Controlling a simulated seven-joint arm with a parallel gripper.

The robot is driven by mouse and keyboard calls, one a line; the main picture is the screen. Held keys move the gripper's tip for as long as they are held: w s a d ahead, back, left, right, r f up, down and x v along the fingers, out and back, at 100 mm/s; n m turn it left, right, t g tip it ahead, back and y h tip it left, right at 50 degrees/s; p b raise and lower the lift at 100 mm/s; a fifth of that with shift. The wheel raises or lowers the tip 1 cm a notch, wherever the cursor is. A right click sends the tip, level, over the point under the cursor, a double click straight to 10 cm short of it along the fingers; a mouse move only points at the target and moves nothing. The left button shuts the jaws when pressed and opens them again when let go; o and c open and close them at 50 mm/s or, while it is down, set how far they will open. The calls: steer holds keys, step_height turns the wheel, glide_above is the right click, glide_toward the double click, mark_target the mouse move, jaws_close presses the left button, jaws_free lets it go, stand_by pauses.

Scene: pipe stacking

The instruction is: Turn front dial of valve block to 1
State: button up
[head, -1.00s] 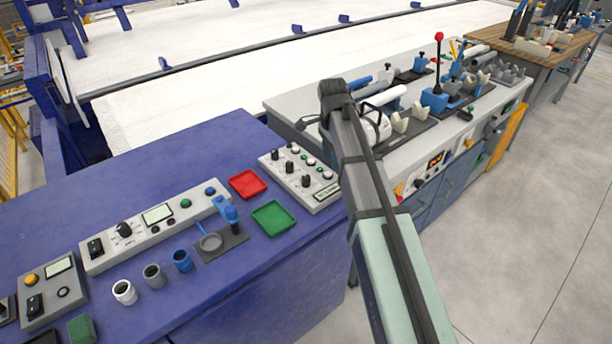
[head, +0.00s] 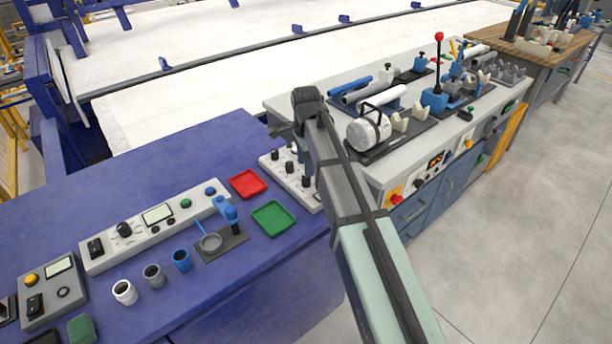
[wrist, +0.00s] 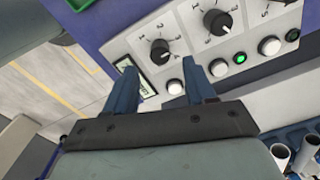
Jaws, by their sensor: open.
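The valve block (head: 268,160) is a light grey panel with three black dials in a row, partly hidden behind my arm in the head view. The front dial (head: 305,181) is the one nearest the label; in the wrist view this black dial (wrist: 160,48) sits on a white scale, with a white button (wrist: 175,87) beside it. The middle dial (wrist: 216,22) is to its upper right; the third is cut off at the top edge. My gripper (wrist: 158,66) is open and empty, its fingertips either side of the front dial in the picture, seemingly apart from it. The dial's exact setting is unclear.
A red tray (head: 248,184) and a green tray (head: 273,217) lie left of the block on the blue bench. A grey bench (head: 390,160) with pipes and a white cylinder (head: 365,134) stands to the right. A green light (wrist: 240,58) is by the middle dial.

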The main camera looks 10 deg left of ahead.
mark_target(306, 181)
steer(key=shift+f, duration=2.7)
jaws_close()
